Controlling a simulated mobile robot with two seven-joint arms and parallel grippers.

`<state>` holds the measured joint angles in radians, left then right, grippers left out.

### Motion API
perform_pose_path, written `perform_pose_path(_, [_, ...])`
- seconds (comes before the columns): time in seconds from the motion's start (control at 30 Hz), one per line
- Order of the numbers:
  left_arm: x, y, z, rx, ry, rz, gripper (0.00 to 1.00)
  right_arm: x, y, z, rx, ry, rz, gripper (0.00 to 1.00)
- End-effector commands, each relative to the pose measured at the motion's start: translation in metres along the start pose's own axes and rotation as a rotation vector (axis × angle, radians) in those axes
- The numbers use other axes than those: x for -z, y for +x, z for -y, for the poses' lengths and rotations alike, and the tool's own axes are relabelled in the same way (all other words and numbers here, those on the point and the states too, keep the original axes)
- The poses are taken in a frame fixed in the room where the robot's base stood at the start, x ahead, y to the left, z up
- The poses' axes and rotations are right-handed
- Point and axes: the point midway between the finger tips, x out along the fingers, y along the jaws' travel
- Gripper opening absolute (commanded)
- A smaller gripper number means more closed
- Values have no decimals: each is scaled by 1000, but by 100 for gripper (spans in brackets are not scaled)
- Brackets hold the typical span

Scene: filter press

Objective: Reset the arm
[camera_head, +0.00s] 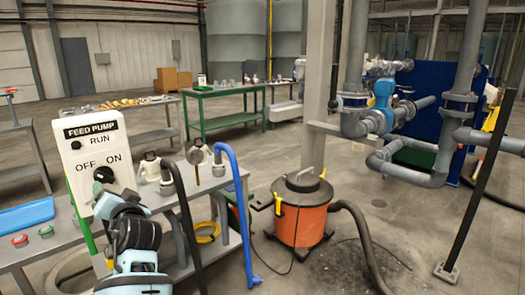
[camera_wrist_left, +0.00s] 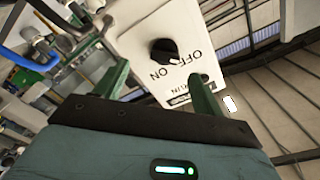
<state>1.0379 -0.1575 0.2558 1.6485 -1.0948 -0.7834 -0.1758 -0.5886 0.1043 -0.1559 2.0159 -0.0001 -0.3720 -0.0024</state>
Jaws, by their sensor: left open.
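The white feed pump control box (camera_head: 92,140) stands at the left, with a RUN lamp and OFF and ON labels. Its black rotary knob (camera_head: 103,174) is partly hidden behind my left gripper (camera_head: 103,190). In the left wrist view the box (camera_wrist_left: 205,28) appears turned, and the whole knob (camera_wrist_left: 164,52) shows beyond the fingers. My left gripper (camera_wrist_left: 160,75) is open, with its two green fingers apart and nothing between them. The knob is in front of the gap and looks apart from the fingers. My right gripper is not in view.
A grey bench (camera_head: 60,245) carries a blue tray (camera_head: 25,215) and red and green buttons. A blue hose (camera_head: 240,205) and fittings are right of the box. An orange vacuum (camera_head: 302,215) stands on the floor. Open floor lies to the right.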

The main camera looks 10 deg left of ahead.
Motion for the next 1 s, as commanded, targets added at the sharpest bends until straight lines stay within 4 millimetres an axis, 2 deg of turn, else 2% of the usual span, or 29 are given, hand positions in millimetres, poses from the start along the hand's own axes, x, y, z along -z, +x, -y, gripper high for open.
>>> perform_pose_path(0.17, [-44, -21, -41, -109, 26, -26, 69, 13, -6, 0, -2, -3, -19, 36])
perform_pose_path(0.3, [-88, -50, -78, -229, 32, -48, 69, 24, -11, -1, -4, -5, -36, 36])
perform_pose_path(0.47, [-139, -93, -112, -373, 26, -58, 69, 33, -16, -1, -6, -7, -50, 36])
perform_pose_path(0.6, [-185, -138, -134, -505, 9, -50, 69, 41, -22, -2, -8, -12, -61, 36])
perform_pose_path(0.73, [-226, -187, -148, -628, -18, -29, 69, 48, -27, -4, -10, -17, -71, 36])
perform_pose_path(0.87, [-266, -240, -154, -752, -55, 6, 69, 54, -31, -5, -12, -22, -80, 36])
perform_pose_path(1.0, [-306, -301, -151, -880, -106, 64, 69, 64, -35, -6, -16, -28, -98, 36])
